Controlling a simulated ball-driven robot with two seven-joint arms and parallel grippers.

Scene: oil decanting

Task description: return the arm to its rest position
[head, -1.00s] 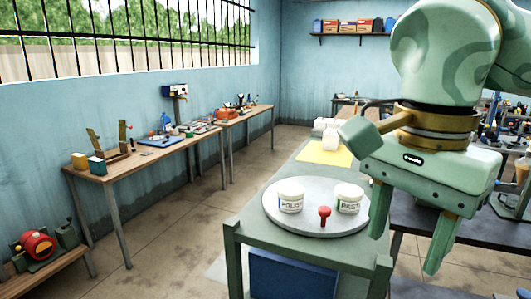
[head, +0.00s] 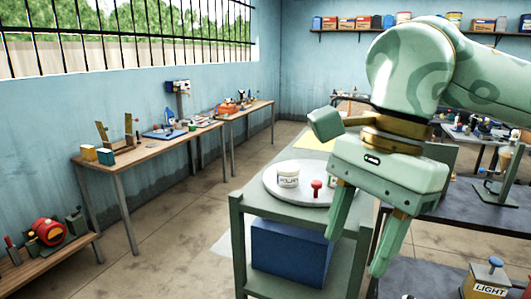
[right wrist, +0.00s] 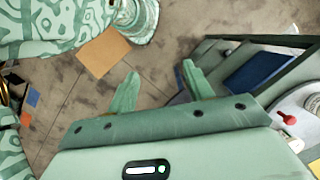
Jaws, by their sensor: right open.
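My right gripper (head: 356,256) hangs in front of the green bench at the right of the head view. Its two green fingers are apart and point down, with nothing between them. In the right wrist view the same gripper (right wrist: 160,68) is open over bare floor, with the bench off to the right. My left gripper is not in view.
The green bench (head: 262,210) carries a round grey tray (head: 274,186) with a white polish jar (head: 288,176) and a red-knobbed piece (head: 317,188). Another jar is mostly hidden by my gripper. A blue box (head: 290,252) sits on its lower shelf. Dark tables stand right.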

